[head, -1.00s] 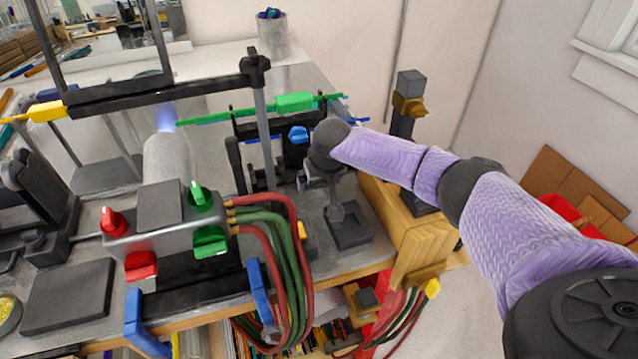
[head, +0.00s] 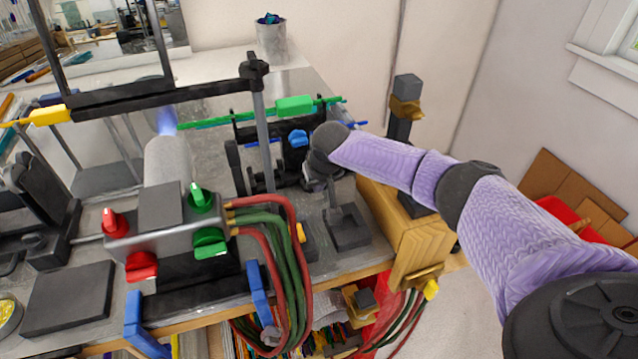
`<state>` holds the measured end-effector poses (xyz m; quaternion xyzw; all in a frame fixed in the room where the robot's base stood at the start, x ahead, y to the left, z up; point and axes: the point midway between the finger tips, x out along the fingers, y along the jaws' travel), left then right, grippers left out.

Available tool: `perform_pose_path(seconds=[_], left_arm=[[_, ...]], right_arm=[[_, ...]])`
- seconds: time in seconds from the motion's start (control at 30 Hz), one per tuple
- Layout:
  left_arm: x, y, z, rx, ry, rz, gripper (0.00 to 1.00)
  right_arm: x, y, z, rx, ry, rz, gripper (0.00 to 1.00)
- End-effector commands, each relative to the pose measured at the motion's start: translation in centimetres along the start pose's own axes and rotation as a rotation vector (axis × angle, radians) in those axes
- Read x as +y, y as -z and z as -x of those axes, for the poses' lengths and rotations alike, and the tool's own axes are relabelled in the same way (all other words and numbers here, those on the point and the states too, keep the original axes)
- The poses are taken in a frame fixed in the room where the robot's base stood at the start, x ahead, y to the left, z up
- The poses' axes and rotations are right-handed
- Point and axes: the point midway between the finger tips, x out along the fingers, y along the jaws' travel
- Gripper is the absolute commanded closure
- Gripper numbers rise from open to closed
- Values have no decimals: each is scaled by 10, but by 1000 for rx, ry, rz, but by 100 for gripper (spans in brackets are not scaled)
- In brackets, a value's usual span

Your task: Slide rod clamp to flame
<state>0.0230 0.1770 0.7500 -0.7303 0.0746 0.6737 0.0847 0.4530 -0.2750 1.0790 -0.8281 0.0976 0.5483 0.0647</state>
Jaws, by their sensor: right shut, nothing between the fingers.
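A green clamp block (head: 294,105) grips a thin green glass rod (head: 225,117) above a black stand with a blue knob (head: 298,138). The rod's left end appears close to the blue flame (head: 166,122) above the grey burner barrel (head: 168,160); I cannot tell whether it is in the flame. A yellow clamp block (head: 49,115) holds another rod at the far left. My right gripper (head: 312,183) points down just right of the black stand, shut and empty, its fingers partly hidden. I cannot tell whether it touches the stand. My left gripper is not in view.
A black-based post (head: 347,228) stands near my right gripper. A grey control box (head: 160,215) with red and green knobs and hoses is in front of the burner. A black upright frame (head: 165,92) rises behind. A wooden block (head: 415,240) sits at the bench's right end.

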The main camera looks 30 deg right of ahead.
Motion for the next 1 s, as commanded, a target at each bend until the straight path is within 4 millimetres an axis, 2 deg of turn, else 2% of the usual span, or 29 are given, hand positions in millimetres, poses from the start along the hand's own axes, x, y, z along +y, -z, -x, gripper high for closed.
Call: perform_pose_path(seconds=[0.43, 0.9, 1.0], left_arm=[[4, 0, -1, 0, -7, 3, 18], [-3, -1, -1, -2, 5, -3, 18], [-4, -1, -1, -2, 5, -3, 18]], right_arm=[[2, -4, -4, -9, -6, 0, 100], [2, -5, -5, -13, -7, 1, 100], [2, -6, -5, -14, -8, 1, 80]])
